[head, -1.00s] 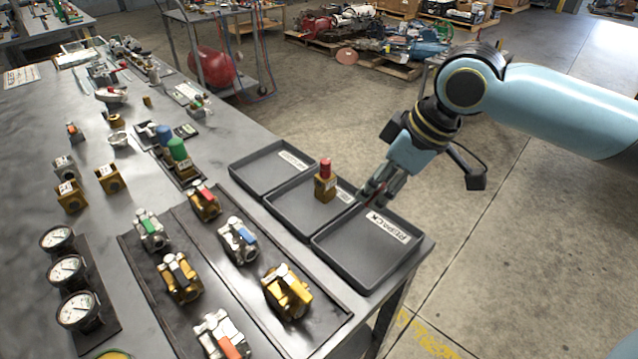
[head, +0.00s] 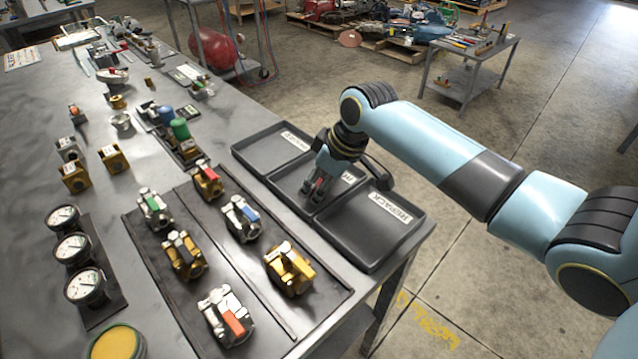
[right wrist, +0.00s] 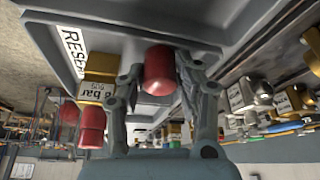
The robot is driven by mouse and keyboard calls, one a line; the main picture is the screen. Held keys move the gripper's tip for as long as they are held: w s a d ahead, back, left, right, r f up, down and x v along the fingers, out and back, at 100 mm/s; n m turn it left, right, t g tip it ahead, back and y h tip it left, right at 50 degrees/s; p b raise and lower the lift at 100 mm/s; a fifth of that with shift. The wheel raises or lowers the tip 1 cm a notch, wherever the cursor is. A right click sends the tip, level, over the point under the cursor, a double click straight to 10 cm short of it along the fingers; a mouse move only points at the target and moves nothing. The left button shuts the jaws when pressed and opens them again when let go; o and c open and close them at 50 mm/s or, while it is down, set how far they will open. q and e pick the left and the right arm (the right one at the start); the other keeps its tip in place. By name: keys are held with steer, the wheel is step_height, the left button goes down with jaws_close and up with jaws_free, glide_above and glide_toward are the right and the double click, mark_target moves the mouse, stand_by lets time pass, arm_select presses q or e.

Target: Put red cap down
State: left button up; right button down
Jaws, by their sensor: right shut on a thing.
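My right gripper (head: 316,196) is shut on a red cap (right wrist: 158,70) and is low over the middle grey tray (head: 279,192). In the right wrist view the cap sits between the two fingers (right wrist: 155,85), close to the tray floor; I cannot tell if it touches. A brass block (right wrist: 98,78) with an "8 bar" label and its own red top (right wrist: 92,127) stands in the same tray, just left of the fingers there. In the head view the gripper hides this block. My left gripper is not in view.
The tray marked REPACK (head: 365,232) is empty on the near side, and another empty tray (head: 262,150) lies on the far side. Several valves, including a yellow one (head: 290,268), stand on dark strips left of the trays. Gauges (head: 84,286) stand further left.

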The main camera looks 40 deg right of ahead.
steer(key=shift+f, duration=0.15)
steer(key=c, duration=1.2)
jaws_free()
steer(key=v, duration=1.2)
steer(key=shift+p, duration=0.4)
steer(key=shift+s, duration=0.1)
